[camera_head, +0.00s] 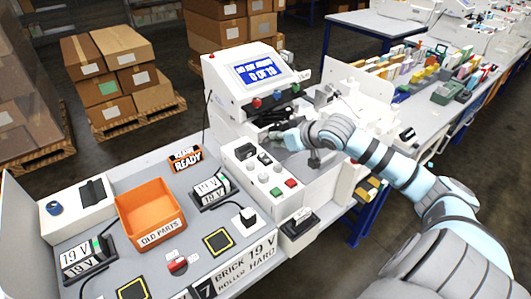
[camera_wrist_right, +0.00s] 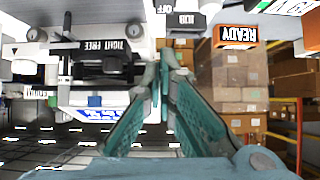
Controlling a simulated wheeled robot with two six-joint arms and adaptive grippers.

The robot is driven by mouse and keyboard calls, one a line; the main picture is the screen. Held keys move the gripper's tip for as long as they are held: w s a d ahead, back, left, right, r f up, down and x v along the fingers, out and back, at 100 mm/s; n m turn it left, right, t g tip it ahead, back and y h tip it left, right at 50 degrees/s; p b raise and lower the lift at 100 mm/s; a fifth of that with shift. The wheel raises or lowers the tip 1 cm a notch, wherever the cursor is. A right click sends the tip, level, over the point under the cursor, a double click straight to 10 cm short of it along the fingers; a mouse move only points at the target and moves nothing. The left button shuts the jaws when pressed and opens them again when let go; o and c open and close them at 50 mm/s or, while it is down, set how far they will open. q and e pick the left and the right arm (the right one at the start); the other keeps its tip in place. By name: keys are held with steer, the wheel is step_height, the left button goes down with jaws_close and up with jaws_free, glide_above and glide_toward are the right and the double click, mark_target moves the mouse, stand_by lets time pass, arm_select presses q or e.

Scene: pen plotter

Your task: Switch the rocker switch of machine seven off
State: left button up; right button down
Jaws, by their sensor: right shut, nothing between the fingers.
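Machine seven appears to be the white machine (camera_head: 225,100) with a blue screen and a sloped control panel; a placard with a 7 (camera_head: 207,291) stands at the front. A black rocker switch (camera_head: 244,152) appears to sit at the panel's upper left. In the wrist view a dark block (camera_wrist_right: 187,20) shows near an upside-down OFF label (camera_wrist_right: 165,8); its rocker position is unclear. My right gripper (camera_head: 278,136) is shut and empty, above the back of the panel and right of the switch, apparently apart from it. It also shows in the wrist view (camera_wrist_right: 165,72). My left gripper is not in view.
Buttons and knobs, including a red button (camera_head: 290,183), are close to the switch. The screen housing (camera_head: 258,75) rises behind my gripper.

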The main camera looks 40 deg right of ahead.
glide_above(266, 157)
steer(key=f, duration=0.1)
steer(key=s+f, duration=0.1)
steer(key=f, duration=0.1)
steer(key=shift+a, duration=0.1)
steer(key=shift+w+f, duration=0.2)
steer(key=shift+f, duration=0.85)
steer(key=shift+w+f, duration=0.2)
steer(key=shift+f, duration=0.85)
